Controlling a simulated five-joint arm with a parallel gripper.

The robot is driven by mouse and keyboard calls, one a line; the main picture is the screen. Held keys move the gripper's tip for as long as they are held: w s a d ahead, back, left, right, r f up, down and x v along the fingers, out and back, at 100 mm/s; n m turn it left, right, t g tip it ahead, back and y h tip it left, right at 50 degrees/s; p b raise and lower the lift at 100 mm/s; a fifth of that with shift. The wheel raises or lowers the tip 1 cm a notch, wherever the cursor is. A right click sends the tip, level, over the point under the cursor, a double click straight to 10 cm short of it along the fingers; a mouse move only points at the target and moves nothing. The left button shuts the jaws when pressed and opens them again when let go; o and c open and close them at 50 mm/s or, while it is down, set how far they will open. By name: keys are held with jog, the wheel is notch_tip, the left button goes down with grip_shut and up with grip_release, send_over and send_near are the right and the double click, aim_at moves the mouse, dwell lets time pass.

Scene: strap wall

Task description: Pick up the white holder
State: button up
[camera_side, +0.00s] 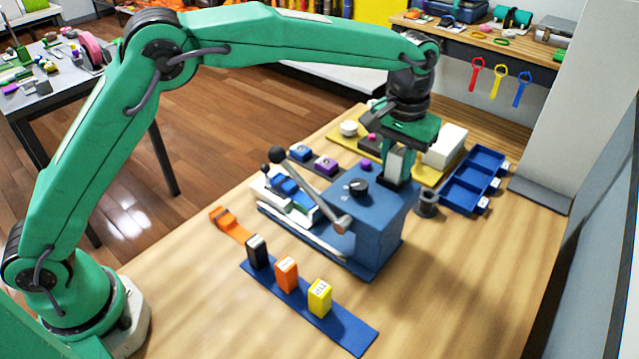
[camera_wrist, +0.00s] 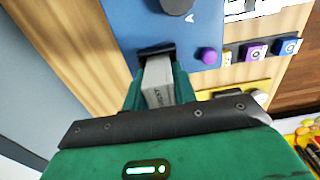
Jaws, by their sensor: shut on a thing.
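The white holder (camera_wrist: 158,88) is a pale, narrow block with faint dark lettering on its face. In the wrist view it stands between the two green fingers of my gripper (camera_wrist: 158,98), which is shut on it. Its far end is at a dark slot (camera_wrist: 155,50) at the edge of the blue machine; I cannot tell whether it is inside the slot. In the side view the holder (camera_side: 398,163) shows pale between the fingers of my gripper (camera_side: 396,172), at the back right corner of the blue machine (camera_side: 380,222). The fingers partly hide it.
A lever with a dark ball (camera_side: 277,155) rises left of the machine. Black, orange (camera_side: 287,273) and yellow blocks stand on a blue strip in front. A dark spool (camera_side: 427,203) and a blue tray (camera_side: 472,180) are to the right. The table's front right is clear.

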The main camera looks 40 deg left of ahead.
aim_at(399, 151)
jog(key=shift+r, duration=0.2)
jog(key=shift+r, duration=0.55)
notch_tip(399, 151, up, 3)
jog(key=shift+f, duration=0.15)
jog(key=s+d+r, duration=0.6)
jog(key=s+r, duration=0.1)
jog(key=s, duration=0.3)
jog(key=shift+d+f, duration=0.1)
